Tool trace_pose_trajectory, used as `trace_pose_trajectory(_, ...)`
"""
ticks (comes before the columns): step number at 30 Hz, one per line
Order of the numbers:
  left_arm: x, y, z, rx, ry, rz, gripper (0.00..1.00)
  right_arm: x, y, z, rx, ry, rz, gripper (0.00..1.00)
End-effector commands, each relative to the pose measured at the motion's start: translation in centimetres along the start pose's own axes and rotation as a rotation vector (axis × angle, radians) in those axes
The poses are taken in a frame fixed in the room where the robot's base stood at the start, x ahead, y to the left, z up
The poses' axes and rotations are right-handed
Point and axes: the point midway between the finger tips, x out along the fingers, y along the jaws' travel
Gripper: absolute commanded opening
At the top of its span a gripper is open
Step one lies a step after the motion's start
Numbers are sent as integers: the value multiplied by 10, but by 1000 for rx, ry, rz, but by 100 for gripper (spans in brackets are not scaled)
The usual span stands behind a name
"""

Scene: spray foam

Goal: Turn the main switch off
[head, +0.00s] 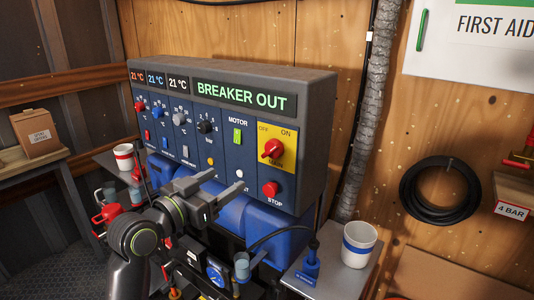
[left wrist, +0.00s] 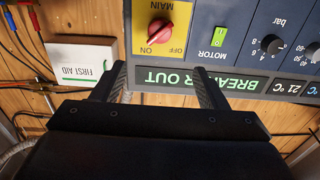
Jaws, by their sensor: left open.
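The main switch (head: 272,149) is a red knob on a yellow plate marked OFF and ON, at the right end of the dark control panel. It also shows upside down in the left wrist view (left wrist: 158,28), its handle slanted with one end toward the ON label. My left gripper (head: 219,184) is open and empty, in front of the panel, left of and below the switch. In the left wrist view its two fingers (left wrist: 162,78) stand apart, with the switch beyond their tips and not between them. My right gripper is not in view.
A red stop button (head: 270,188) sits just below the switch. A green motor switch (head: 237,136) and other knobs lie to the left. The display (head: 243,96) reads BREAKER OUT. A white cup (head: 359,244) with a blue band stands on the right shelf.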

Motion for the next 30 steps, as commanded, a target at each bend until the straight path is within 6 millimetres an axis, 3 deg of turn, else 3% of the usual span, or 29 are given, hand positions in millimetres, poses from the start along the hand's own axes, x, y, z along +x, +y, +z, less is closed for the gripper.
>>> trace_pose_trajectory(10, 54, 0, -1, -5, -2, 0, 67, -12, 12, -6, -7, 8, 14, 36)
trace_pose_trajectory(30, 152, -1, 0, -3, -3, -2, 67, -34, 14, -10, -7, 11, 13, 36)
